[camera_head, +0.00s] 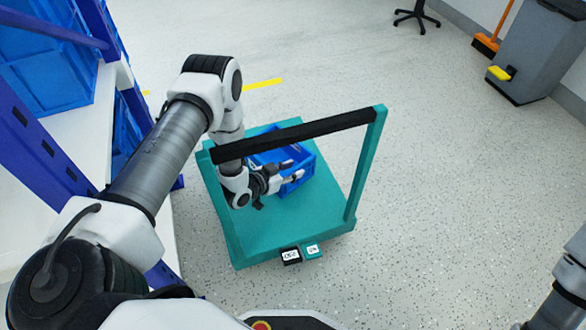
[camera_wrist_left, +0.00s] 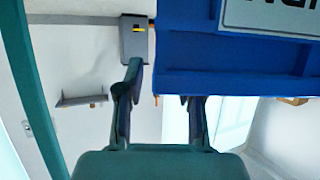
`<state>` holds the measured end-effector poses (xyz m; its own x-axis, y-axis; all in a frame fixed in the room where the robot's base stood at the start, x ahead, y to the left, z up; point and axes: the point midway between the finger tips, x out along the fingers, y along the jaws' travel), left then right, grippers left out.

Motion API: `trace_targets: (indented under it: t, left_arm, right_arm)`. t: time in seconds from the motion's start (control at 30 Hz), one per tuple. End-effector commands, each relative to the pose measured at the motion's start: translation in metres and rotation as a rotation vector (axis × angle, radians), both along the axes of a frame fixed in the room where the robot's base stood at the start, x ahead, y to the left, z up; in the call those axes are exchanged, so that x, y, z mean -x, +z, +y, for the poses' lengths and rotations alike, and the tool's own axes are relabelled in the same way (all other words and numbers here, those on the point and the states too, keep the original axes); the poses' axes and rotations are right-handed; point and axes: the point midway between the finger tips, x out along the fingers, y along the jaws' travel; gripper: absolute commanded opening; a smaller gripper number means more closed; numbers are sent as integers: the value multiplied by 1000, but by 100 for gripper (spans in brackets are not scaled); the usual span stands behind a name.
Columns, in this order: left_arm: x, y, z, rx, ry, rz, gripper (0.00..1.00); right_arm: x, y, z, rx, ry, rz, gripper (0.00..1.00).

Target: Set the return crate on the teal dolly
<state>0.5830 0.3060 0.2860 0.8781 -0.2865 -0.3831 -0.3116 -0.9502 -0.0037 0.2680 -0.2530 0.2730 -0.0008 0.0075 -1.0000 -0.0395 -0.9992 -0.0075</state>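The teal dolly (camera_head: 285,235) stands on the floor in the middle of the head view, with an upright frame and a black top bar (camera_head: 300,137). A blue crate (camera_head: 298,187) is over its deck and looks to rest there, partly hidden by my arm and the bar. My left gripper (camera_head: 289,172) is at the crate's near side, fingers apart. In the left wrist view, the crate's blue wall (camera_wrist_left: 235,60) fills the upper right. The gripper (camera_wrist_left: 162,95) shows a clear gap between its fingers; the crate hides the right fingertip. My right gripper is out of view.
A blue rack (camera_head: 35,150) with blue crates (camera_head: 45,65) stands at the left, close to my left arm. Two small label tags (camera_head: 301,253) are at the dolly's near edge. A grey bin (camera_head: 535,55) and an orange broom (camera_head: 487,43) are far right. The floor right of the dolly is clear.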

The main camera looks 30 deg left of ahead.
Motion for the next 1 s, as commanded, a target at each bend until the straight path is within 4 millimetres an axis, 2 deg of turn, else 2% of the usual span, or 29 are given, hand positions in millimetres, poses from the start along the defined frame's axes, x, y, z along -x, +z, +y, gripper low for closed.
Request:
trace_targets:
  t: [0.3,0.5,0.87,1.0]
  left_arm:
    - [68,35,23,2,6,4,37]
    - [96,44,32,1,3,1,37]
    - [99,44,33,1,2,1,37]
    - [95,44,39,5,19,25,37]
  right_arm:
    - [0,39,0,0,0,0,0]
    - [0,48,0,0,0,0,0]
    - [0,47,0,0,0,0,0]
    - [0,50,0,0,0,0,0]
